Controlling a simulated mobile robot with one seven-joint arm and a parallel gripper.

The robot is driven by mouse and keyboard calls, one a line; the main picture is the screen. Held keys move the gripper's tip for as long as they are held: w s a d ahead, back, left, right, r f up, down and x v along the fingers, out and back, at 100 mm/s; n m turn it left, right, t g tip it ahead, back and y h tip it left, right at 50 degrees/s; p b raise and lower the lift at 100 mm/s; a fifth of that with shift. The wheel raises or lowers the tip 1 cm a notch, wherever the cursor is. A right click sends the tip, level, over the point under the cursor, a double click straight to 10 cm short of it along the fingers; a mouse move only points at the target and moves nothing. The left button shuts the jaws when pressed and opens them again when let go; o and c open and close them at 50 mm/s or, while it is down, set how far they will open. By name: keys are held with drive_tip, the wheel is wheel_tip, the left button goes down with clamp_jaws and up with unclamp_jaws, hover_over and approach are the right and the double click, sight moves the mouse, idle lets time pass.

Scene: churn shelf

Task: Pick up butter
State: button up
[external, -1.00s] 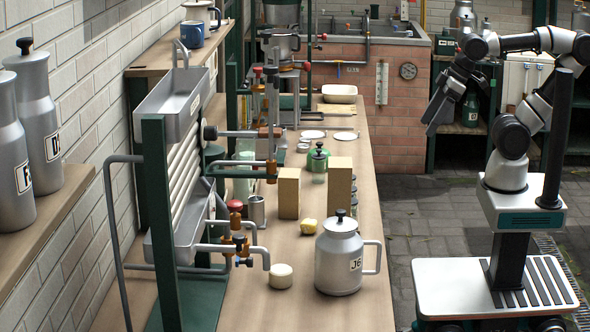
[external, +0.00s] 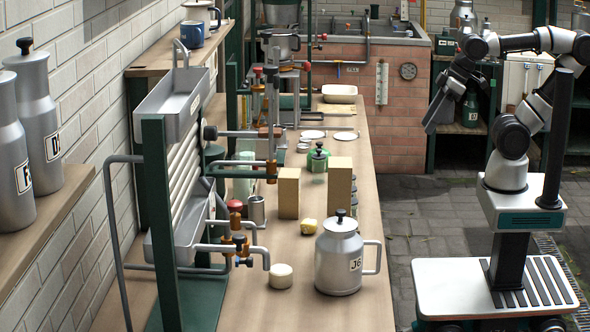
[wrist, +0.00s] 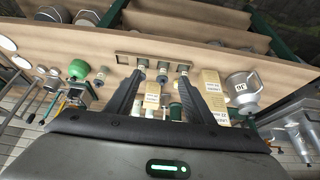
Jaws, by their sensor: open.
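A small yellow lump that looks like the butter (external: 308,225) lies on the wooden counter, left of and behind the grey lidded can (external: 339,258) and in front of two tan upright blocks. I cannot make it out for sure in the wrist view. My gripper (external: 438,115) is raised to the right of the counter, well apart from the lump. In the wrist view its two dark fingers (wrist: 160,76) are spread, with nothing visibly held between them.
Tan blocks (external: 289,193) (external: 340,183) stand close behind the lump. A pale round piece (external: 281,276) lies near the front. A green pot (external: 318,160) stands farther back. Pipes and metal troughs (external: 175,105) line the left. Paved floor between counter and base is clear.

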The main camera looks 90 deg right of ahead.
drive_tip(key=w+a+r+n+g, duration=0.25)
drive_tip(key=w+n, duration=0.25)
drive_tip(key=w, duration=0.6)
drive_tip(key=n+g+h, duration=0.2)
drive_tip(key=n, duration=0.7)
hover_over(310, 221)
drive_tip(key=f, duration=2.2)
drive_tip(key=shift+s+a+f+b, duration=0.15)
drive_tip(key=shift+s+a+b, duration=0.05)
drive_tip(key=shift+s+b, duration=0.15)
drive_tip(key=shift+w+d+f+b, duration=0.1)
drive_tip(key=shift+w+f+b, duration=0.15)
drive_tip(key=shift+f, duration=1.3)
drive_tip(key=shift+w+d+f+b, duration=0.1)
drive_tip(key=shift+f+b, duration=0.1)
drive_tip(key=shift+f, duration=1.35)
drive_tip(key=c, duration=0.9)
